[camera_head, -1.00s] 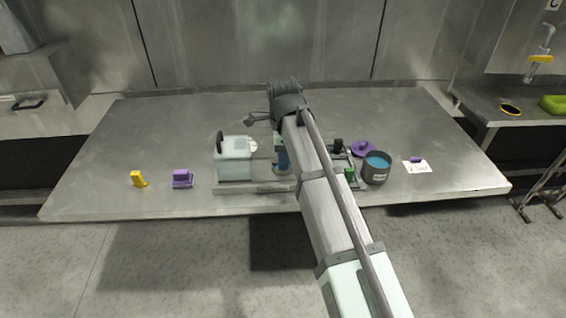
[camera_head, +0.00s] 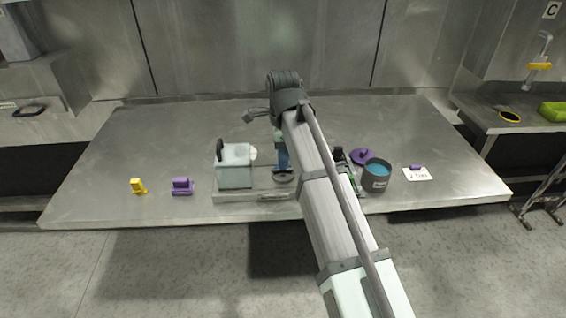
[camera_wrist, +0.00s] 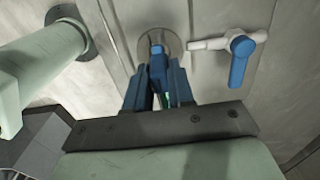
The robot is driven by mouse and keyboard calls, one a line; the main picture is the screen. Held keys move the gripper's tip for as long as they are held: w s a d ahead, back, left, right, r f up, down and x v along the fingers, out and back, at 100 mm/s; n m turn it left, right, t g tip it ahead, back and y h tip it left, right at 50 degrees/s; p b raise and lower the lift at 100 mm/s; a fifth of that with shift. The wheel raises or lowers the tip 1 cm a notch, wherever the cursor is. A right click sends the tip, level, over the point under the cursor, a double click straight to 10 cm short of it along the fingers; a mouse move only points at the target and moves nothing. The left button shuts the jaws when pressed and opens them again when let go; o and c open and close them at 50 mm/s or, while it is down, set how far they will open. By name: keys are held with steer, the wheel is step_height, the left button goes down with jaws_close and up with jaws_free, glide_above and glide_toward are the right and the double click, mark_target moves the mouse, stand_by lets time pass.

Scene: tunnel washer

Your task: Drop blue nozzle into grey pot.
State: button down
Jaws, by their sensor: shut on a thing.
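My gripper (camera_wrist: 158,92) points down in the wrist view with its dark blue-grey fingers shut on the blue nozzle (camera_wrist: 158,64). The nozzle sits between the fingertips, over a round ring-like base (camera_wrist: 174,44); I cannot tell whether it touches that base. In the head view my arm partly covers the spot, and my gripper (camera_head: 282,155) shows just left of the arm, above the dark round base (camera_head: 283,178). The grey pot (camera_head: 376,183) stands upright to the right of my arm, with blue inside and a pale label on its front. It is not in the wrist view.
A pale box (camera_head: 234,174) stands left of my gripper. A purple lid-like piece (camera_head: 361,156) lies behind the pot. A white card (camera_head: 418,174) with a purple piece lies to its right. Purple (camera_head: 182,186) and yellow (camera_head: 138,186) pieces stand at left. A blue-handled white valve (camera_wrist: 238,48) is near my fingers.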

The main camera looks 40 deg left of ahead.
step_height(320, 180, up, 6)
steer(key=shift+r, duration=0.25)
stand_by(0.4)
steer(key=w+d+r, duration=0.2)
steer(key=w+d, duration=0.6)
steer(key=d, duration=0.3)
steer(key=w+d+r, duration=0.1)
steer(key=w+d, duration=0.8)
steer(key=d, duration=0.2)
steer(key=shift+d+r, duration=0.25)
steer(key=shift+r, duration=0.1)
steer(key=shift+f, duration=0.15)
steer(key=shift+w+f, duration=0.1)
steer(key=shift+f, duration=2.7)
steer(key=c, duration=0.9)
jaws_free()
